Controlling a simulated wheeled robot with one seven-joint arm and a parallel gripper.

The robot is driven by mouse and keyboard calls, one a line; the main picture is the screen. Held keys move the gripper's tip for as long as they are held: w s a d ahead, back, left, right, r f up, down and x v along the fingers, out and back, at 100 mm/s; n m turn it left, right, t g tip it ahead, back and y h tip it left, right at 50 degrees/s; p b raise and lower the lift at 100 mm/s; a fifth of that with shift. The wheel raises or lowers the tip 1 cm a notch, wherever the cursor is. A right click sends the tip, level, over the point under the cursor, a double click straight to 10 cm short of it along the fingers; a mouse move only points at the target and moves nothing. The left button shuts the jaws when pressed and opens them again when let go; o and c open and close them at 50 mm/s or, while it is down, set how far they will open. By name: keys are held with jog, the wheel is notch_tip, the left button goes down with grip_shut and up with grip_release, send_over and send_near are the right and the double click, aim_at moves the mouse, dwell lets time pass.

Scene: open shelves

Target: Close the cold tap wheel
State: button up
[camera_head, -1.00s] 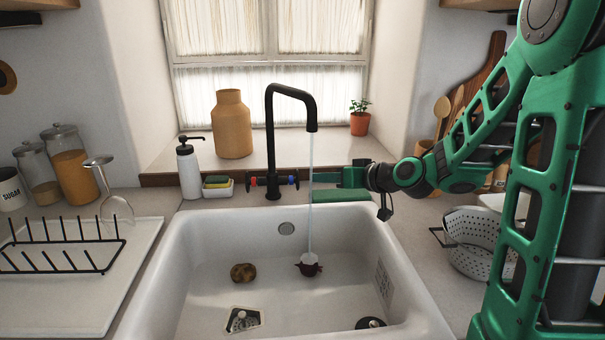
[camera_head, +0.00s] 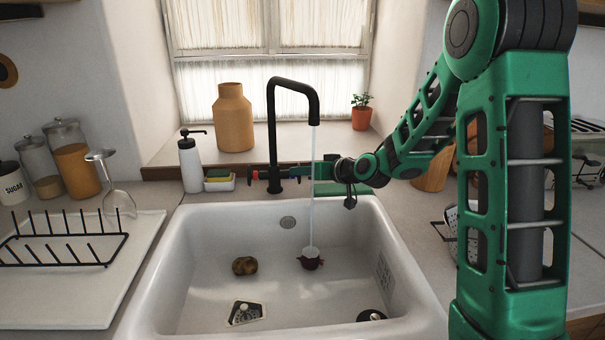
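The black tap (camera_head: 271,130) stands behind the sink, and a thin stream of water (camera_head: 312,200) runs from its spout. Its red wheel (camera_head: 254,175) shows on the left of the tap base. The blue cold wheel on the right side is mostly hidden by my gripper. My gripper (camera_head: 306,172) reaches in from the right, level with the wheels, with its green fingertips at or touching the cold wheel's place. I cannot tell whether the fingers are apart or closed on the wheel.
The white sink (camera_head: 210,270) holds a potato-like item (camera_head: 244,265) and a small dark red pot (camera_head: 311,259) under the stream. A soap bottle (camera_head: 190,162) and a sponge dish (camera_head: 219,181) stand left of the tap. A colander (camera_head: 450,230) is partly hidden behind my arm.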

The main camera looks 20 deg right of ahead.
grip_shut()
jog(key=shift+a+r, duration=0.1)
jog(key=shift+r, duration=0.05)
jog(key=shift+w+r+m+g, duration=0.2)
jog(key=shift+m+g, duration=0.05)
jog(key=shift+g, duration=0.35)
jog(key=shift+w+r+m+g, duration=0.15)
jog(key=shift+w+m+g, duration=0.1)
jog(key=shift+g, duration=0.35)
jog(key=shift+w+r+m+g, duration=0.2)
jog(key=shift+w+m+g, duration=0.15)
jog(key=shift+g, duration=0.6)
jog(key=shift+w+r+m+g, duration=0.15)
jog(key=shift+w+m+g, duration=0.2)
jog(key=shift+g, duration=0.6)
grip_release()
jog(key=shift+d, duration=0.2)
